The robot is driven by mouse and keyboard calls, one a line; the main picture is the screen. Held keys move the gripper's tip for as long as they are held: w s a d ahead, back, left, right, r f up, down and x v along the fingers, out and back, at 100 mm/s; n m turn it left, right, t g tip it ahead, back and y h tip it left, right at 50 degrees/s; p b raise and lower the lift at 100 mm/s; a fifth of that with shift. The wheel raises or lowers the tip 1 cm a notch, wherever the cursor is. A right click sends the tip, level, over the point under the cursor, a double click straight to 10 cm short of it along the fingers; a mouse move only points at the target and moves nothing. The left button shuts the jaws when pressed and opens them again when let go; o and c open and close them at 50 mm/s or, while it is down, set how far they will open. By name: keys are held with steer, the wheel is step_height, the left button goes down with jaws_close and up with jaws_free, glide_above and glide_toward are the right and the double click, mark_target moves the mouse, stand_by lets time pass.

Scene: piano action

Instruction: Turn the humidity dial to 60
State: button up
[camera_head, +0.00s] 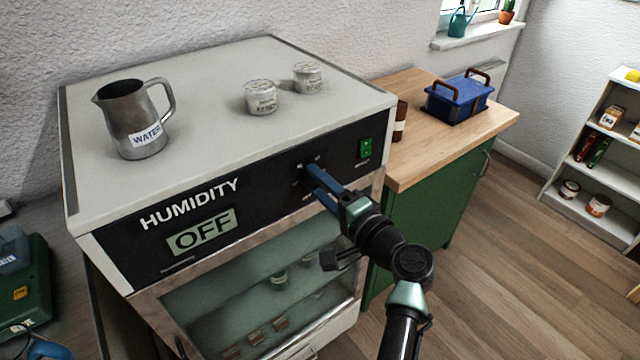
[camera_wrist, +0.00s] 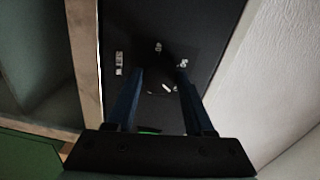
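The humidity cabinet has a black front panel (camera_head: 262,190) lettered HUMIDITY. Its display (camera_head: 201,232) reads OFF. My gripper (camera_head: 308,171) is at the panel, right of the display, and its arm hides most of the dial in the head view. In the wrist view my gripper's two blue fingers (camera_wrist: 160,76) stand apart, one on each side of the dark dial (camera_wrist: 160,83). A short white mark shows between them, with small white labels around. The dial's edges are lost in the dark, so I cannot tell whether the fingers touch it.
A green switch (camera_head: 365,148) is on the panel, right of the dial. A metal water jug (camera_head: 135,120) and two small white tins (camera_head: 261,97) stand on the cabinet top. A glass-fronted compartment (camera_head: 235,300) is below the panel. A blue box (camera_head: 459,97) sits on the wooden counter.

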steer(key=o, duration=0.4)
steer(key=shift+o, duration=0.2)
steer(key=shift+s+d, duration=0.1)
steer(key=b+v, duration=0.1)
steer(key=v, duration=1.1)
steer(key=shift+s+d+b, duration=0.25)
steer(key=shift+s+b, duration=0.05)
